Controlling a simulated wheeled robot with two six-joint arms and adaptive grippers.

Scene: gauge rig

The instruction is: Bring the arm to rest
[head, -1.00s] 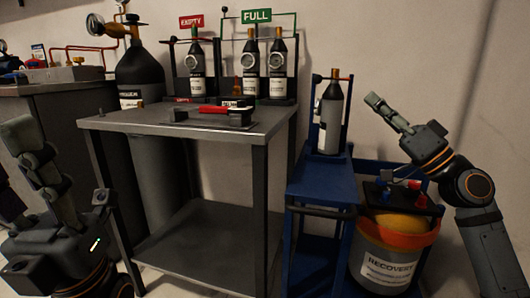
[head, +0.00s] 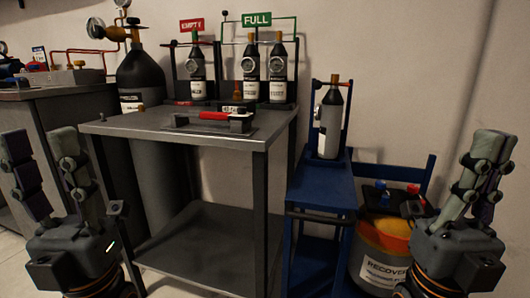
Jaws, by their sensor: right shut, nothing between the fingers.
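My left gripper (head: 42,150) is at the lower left, in front of the bench, with its fingers pointing up. The two fingers stand apart with nothing between them. My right gripper (head: 492,150) is at the lower right, in front of the recovery bucket and the blue frame, fingers pointing up and together. It is shut and holds nothing. It hides the right part of the bucket.
A grey bench (head: 240,135) carries a red-handled tool (head: 214,116). Bottles stand in racks under the EMPTY sign (head: 192,24) and FULL sign (head: 256,19). A blue cart (head: 322,185) holds one bottle (head: 330,125). The recovery bucket (head: 380,270) stands at right.

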